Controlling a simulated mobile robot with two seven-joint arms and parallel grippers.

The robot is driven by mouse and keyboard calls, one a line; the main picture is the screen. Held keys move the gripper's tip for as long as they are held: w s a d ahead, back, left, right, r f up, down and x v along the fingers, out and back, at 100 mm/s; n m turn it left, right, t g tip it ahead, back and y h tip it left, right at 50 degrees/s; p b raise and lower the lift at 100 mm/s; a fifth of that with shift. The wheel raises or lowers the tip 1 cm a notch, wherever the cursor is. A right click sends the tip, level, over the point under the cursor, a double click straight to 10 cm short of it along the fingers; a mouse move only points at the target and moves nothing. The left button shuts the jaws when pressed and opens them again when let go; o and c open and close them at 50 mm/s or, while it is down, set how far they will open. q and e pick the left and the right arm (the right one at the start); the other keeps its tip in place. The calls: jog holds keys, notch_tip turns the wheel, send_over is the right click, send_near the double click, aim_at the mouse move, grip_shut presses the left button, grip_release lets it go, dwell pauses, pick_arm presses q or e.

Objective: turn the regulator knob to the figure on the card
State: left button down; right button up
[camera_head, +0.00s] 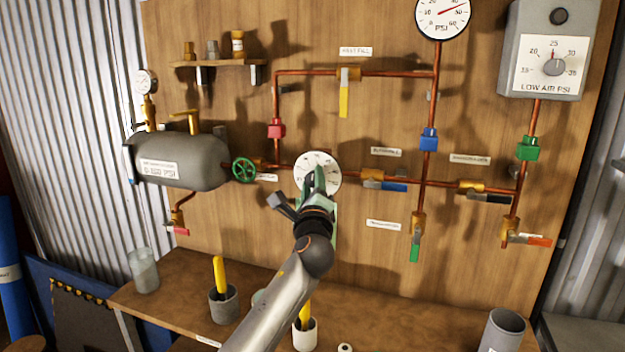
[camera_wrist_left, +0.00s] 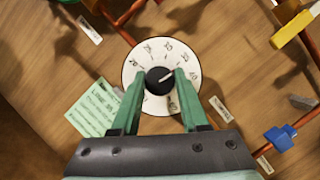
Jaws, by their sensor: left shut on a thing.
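The regulator's round white dial (camera_head: 312,160) is on the board, at the middle of the head view. In the left wrist view the dial (camera_wrist_left: 135,80) faces me, with a black knob (camera_wrist_left: 158,82) at its centre. A light mark on the knob points to the upper right, roughly toward the 30 to 40 side. My left gripper (camera_head: 319,182) is shut on the knob, one green finger on each side; it also shows in the left wrist view (camera_wrist_left: 160,76). A pale green card (camera_wrist_left: 94,109) is at lower left of the dial; its writing is too blurred to read. My right gripper is out of view.
Copper pipes surround the dial. A green handwheel (camera_head: 243,169) is to its left and a blue-handled valve (camera_head: 393,187) close to its right. Below, a bench (camera_head: 172,305) holds pots, one with a yellow tool (camera_head: 219,272).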

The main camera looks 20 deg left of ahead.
pick_arm(q)
jog(key=shift+n+g+p, duration=0.3)
jog(key=shift+n+g, duration=0.1)
jog(key=shift+n, duration=0.5)
jog(key=shift+c, duration=2.1)
grip_release()
jog(key=b+v, duration=0.1)
jog(key=v, duration=1.1)
jog(key=shift+s+d, duration=0.2)
jog(key=shift+s, duration=0.05)
